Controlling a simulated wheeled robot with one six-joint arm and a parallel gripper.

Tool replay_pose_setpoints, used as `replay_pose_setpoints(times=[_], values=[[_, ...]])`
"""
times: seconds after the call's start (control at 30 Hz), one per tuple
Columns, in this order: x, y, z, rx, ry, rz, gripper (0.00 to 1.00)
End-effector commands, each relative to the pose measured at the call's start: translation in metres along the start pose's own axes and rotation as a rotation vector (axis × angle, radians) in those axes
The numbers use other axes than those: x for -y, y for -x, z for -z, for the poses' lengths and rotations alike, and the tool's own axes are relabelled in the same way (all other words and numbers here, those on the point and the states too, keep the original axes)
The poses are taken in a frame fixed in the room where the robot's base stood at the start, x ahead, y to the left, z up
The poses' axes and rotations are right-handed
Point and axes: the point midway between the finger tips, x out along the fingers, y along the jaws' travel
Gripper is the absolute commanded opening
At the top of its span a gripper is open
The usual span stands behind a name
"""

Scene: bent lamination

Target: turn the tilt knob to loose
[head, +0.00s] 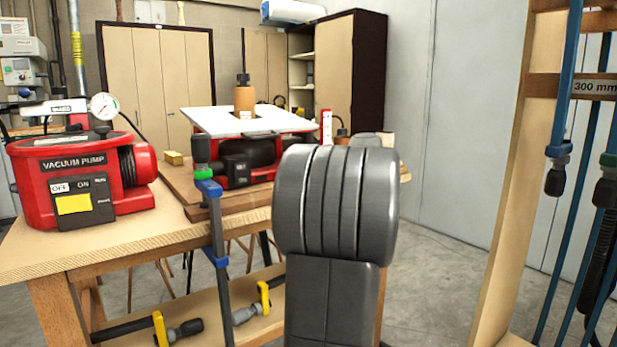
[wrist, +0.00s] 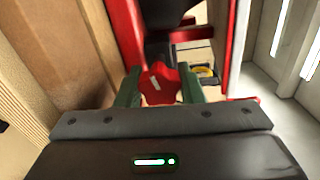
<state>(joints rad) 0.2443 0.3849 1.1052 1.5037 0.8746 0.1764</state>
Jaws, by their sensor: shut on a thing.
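The tilt knob (wrist: 165,92) is a red lobed knob with a short white mark, in the middle of the wrist view. The mark leans slightly from upright. My gripper (wrist: 158,89) has its two green fingers on the left and right sides of the knob, shut on it. The knob appears to belong to the red and black machine (head: 233,172) with a white top plate (head: 205,121), on the bench in the head view. In that view my dark arm hides the gripper and knob. No loose or tight lettering is readable.
A red vacuum pump (head: 72,185) stands on the left of the wooden bench (head: 120,238). An upright bar clamp (head: 217,232) is at the bench's front edge. A wooden rack (head: 517,190) with hanging clamps stands at right. Open floor lies behind, before the grey wall.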

Motion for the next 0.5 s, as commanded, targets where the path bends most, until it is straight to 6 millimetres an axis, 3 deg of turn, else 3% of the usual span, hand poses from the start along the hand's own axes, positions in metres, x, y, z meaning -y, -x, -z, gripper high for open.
replay_pose_setpoints(times=[0.5], values=[[-0.0012,-0.0002,-0.0001,0.001,0.123,-0.002,0.12]])
